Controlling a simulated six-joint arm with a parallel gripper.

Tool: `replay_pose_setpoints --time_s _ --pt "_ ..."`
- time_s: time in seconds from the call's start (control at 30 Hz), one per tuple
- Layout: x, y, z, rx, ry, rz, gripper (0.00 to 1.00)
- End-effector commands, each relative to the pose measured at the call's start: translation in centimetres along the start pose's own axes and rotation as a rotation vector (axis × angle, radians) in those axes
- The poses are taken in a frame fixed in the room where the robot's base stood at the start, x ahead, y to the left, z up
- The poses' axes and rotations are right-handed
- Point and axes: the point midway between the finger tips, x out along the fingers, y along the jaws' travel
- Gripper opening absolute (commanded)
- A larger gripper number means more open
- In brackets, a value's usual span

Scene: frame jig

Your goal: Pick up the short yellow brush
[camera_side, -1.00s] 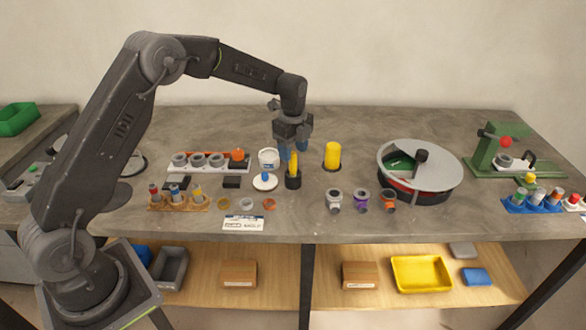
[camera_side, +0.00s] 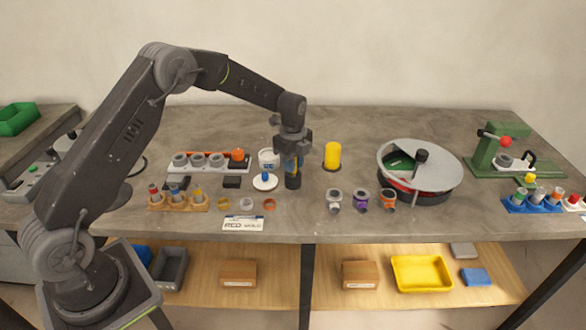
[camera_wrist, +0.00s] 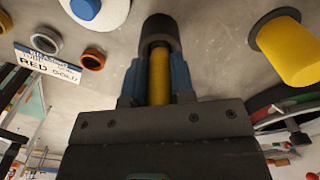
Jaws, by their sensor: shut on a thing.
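The short yellow brush (camera_wrist: 159,78) stands in a dark round holder (camera_wrist: 160,31), with its lower end hidden inside. My gripper (camera_wrist: 158,85) is shut on the brush, with a blue finger on each side of it in the wrist view. In the side view my gripper (camera_side: 290,164) points down just above the dark holder (camera_side: 293,182), and only a sliver of yellow shows between the fingers.
A yellow cylinder (camera_side: 333,155) stands to the right of my gripper. A white lid with a blue knob (camera_side: 265,181) lies close on the left. A round machine (camera_side: 420,168) is farther right. Three small cups (camera_side: 361,201) stand in front.

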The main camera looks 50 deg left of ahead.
Motion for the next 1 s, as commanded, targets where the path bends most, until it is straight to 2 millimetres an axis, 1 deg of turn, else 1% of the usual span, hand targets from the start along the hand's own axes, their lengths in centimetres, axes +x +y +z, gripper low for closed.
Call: replay_pose_setpoints --time_s 0.03,0.17,0.43,0.57,0.67,0.83,1.0 --pt "0.0 0.0 0.0 0.0 0.0 0.0 0.13" --pt "0.0 0.0 0.0 0.0 0.0 0.0 0.0" --pt "-0.1 0.0 0.0 0.0 0.0 -0.001 0.0" --pt "-0.7 0.0 0.0 0.0 0.0 -0.001 0.0" --pt "-1.7 -0.1 0.0 0.0 -0.001 -0.004 0.0" --pt "-4.4 -0.1 0.0 0.0 -0.001 -0.005 0.0" --pt "-6.1 1.8 2.7 -0.005 -0.001 -0.002 0.0"
